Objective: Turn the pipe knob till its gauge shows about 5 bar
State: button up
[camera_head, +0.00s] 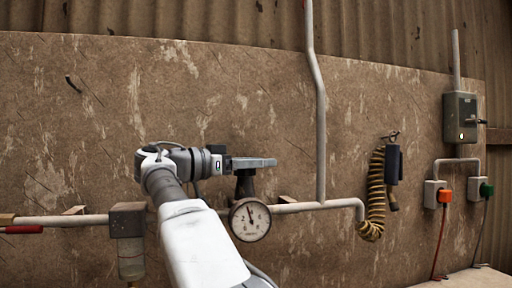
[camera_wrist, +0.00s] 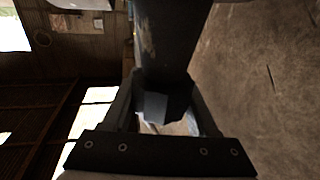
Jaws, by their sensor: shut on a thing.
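The pipe knob (camera_head: 245,186) is dark and stands upright on the pipe, just above the gauge. My gripper (camera_head: 252,163) comes in level from the left and is shut on the knob's top. The round white gauge (camera_head: 250,220) faces me. Its dark needle points almost straight up, leaning slightly left; its small numbers are hard to read, but it looks near 5. In the wrist view, a dark body, apparently the knob (camera_wrist: 165,45), sits between the two fingers of my gripper (camera_wrist: 163,100). The fingers hide part of the knob.
The grey pipe (camera_head: 300,207) runs along the worn wall panel. A filter bowl (camera_head: 131,258) hangs left of the gauge. A coiled yellow-black hose (camera_head: 375,195) hangs at right, with a grey switch box (camera_head: 460,117) and orange (camera_head: 445,196) and green (camera_head: 486,190) plugs beyond.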

jog(key=shift+s+f+m+g+h+p, duration=0.1)
jog(key=shift+f+m+g+h+p, duration=0.2)
jog(key=shift+g+p, duration=0.35)
jog(key=o, duration=1.1)
jog(key=shift+r, duration=0.2)
jog(key=shift+a, duration=0.1)
jog(key=p+v, duration=0.2)
jog(key=v, duration=0.4)
jog(key=shift+s+r, duration=0.1)
jog(key=shift+s+a, duration=0.25)
jog(key=shift+a, duration=0.3)
